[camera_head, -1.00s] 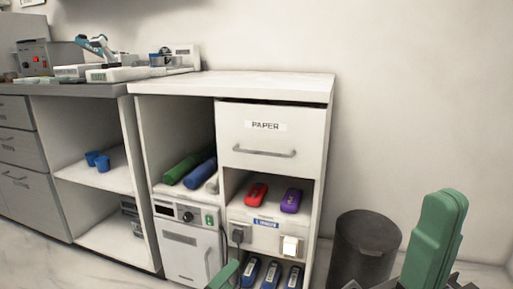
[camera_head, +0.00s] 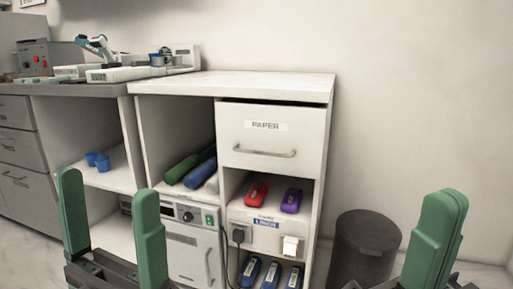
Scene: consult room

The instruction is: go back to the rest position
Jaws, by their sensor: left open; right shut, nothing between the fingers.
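My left gripper (camera_head: 112,215) is at the lower left, with its two green fingers upright and wide apart. Nothing is between them, and they stand in front of the cabinet's lower shelf. My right gripper (camera_head: 437,240) is at the lower right, with its green fingers pressed together and nothing held. It stands in front of the bare wall, to the right of the dark bin. The lower parts of both grippers are cut off by the picture's bottom edge.
A white cabinet (camera_head: 318,185) with a closed PAPER drawer (camera_head: 265,140) stands ahead. Its shelves hold a red case (camera_head: 257,193), a purple case (camera_head: 291,200) and rolls. Two blue cups (camera_head: 97,161) sit on the left shelf. A dark bin (camera_head: 362,250) stands right of the cabinet.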

